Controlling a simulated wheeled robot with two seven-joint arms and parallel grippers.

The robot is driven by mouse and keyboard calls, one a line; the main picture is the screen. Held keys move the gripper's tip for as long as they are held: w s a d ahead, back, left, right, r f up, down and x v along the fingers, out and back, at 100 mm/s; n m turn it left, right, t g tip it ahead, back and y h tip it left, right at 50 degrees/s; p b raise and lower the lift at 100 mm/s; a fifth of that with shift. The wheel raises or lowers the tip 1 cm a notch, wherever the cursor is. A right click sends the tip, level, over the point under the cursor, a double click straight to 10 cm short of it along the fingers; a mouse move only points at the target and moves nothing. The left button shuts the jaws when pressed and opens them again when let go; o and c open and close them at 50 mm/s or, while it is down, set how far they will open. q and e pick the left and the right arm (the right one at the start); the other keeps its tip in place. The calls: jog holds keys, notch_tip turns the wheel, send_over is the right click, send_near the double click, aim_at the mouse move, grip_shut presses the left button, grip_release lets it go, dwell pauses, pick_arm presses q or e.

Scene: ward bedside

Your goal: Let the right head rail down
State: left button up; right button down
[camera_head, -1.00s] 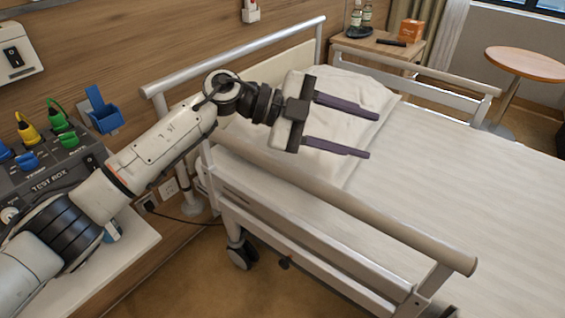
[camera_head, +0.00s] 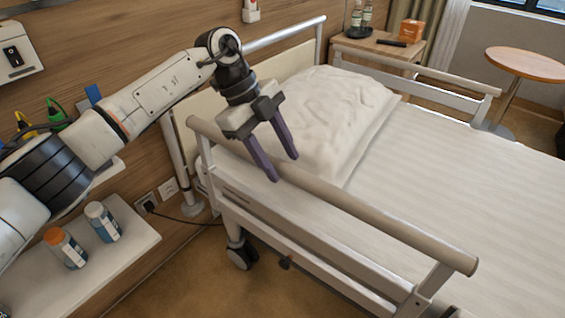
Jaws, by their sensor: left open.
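The near bed rail (camera_head: 385,218), a beige top bar over pale lower bars, stands raised along the near side of the bed, at the head end. I take it as the right head rail. My left gripper (camera_head: 285,168) is open and points down and to the right at this rail's top bar, toward its head end. One dark purple finger overlaps the bar in the picture and the other shows against the bed side beyond it. I cannot tell whether they touch the bar. A dark knob (camera_head: 284,263) shows low under the rail. My right gripper is out of view.
A white pillow (camera_head: 335,110) lies at the head of the bed. The far rail (camera_head: 420,72) stands up. A bedside shelf (camera_head: 125,255) at lower left holds an orange-capped bottle (camera_head: 66,248) and a white-capped bottle (camera_head: 102,222). The mattress (camera_head: 460,165) is clear.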

pick_arm(q)
jog(key=shift+x, duration=0.8)
grip_shut()
jog(key=shift+s+a, duration=0.1)
jog(key=shift+s, duration=0.05)
